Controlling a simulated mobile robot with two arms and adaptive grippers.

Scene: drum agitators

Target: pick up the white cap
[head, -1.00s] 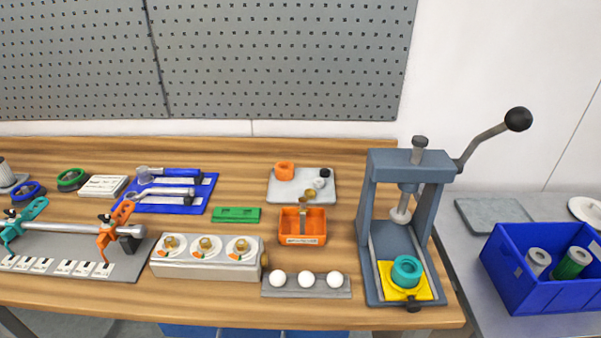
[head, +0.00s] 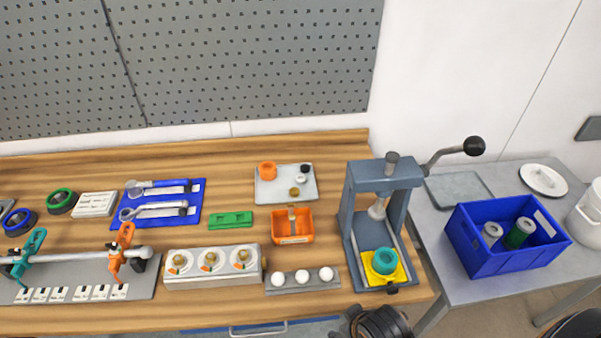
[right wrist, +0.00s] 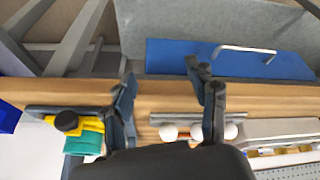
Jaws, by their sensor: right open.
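The white cap (head: 301,179) is a small white piece on the light grey tray (head: 267,197) at the back middle of the bench. It sits beside a black cap (head: 305,168), an orange cap (head: 267,170) and a brass-coloured piece (head: 294,191). In the right wrist view my right gripper (right wrist: 167,98) is open and empty at the bench's front edge. Dark parts of my right arm show at the bottom of the head view, well in front of the tray. The white cap is not visible in the right wrist view. My left gripper is not in view.
A grey press (head: 353,217) with a raised lever stands right of the tray. An orange bin (head: 292,238), a holder with white balls (head: 302,287) and a dial block (head: 212,279) lie in front. A blue crate (head: 500,262) stands on the right side table.

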